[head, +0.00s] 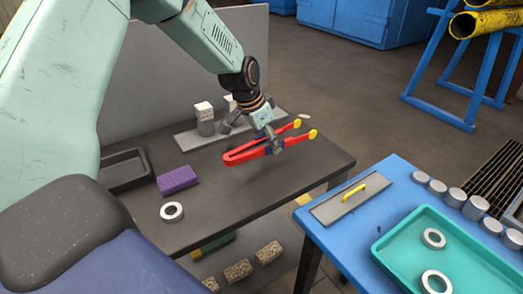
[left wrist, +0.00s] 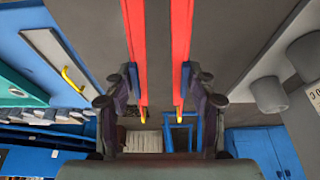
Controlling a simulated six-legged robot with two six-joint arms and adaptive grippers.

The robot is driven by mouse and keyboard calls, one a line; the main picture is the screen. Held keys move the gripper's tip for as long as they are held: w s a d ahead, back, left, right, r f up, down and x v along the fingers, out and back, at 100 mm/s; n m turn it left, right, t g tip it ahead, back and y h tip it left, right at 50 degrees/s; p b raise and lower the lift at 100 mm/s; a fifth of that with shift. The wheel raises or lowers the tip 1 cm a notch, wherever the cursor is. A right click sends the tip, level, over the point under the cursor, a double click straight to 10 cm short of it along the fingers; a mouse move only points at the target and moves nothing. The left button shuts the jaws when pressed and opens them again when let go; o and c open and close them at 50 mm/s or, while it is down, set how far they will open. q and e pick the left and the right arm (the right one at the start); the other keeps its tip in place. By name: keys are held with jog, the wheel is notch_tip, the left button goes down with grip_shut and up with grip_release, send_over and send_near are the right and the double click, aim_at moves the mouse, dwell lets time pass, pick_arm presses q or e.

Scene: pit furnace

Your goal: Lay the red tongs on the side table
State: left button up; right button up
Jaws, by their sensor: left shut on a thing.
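The red tongs (head: 245,155) have two long red arms joined at a rounded end and yellow tips. My left gripper (head: 273,143) is shut on them near the yellow-tipped end. They are over the dark grey table (head: 245,195), seemingly a little above its top, with the tips pointing right. In the left wrist view the two red arms (left wrist: 181,45) run between the fingers of my left gripper (left wrist: 160,85). A blue table (head: 340,240) stands at the lower right of the head view. My right gripper is not in view.
On the dark table are a purple block (head: 178,180), a white ring (head: 172,211), a black tray (head: 124,170) and a grey plate with small blocks (head: 205,118). The blue table holds a yellow-handled plate (head: 350,199), a teal tray (head: 385,250) and several grey cylinders (head: 455,196).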

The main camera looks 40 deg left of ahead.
aim_at(271, 160)
pick_arm(q)
jog(key=shift+w+a+f, duration=0.2)
jog(key=shift+f, duration=0.6)
jog(key=f, duration=0.2)
jog(key=f+b, duration=0.1)
jog(key=shift+d, duration=0.25)
jog(key=shift+f, duration=0.15)
jog(key=shift+a, duration=0.2)
jog(key=o, duration=0.3)
jog(key=shift+f, duration=0.1)
jog(key=o, duration=0.3)
jog(key=shift+s+d+r, duration=0.1)
jog(key=shift+d+r, duration=0.1)
jog(key=shift+o, duration=0.2)
jog(key=shift+a+f, duration=0.1)
jog(key=shift+a, duration=0.05)
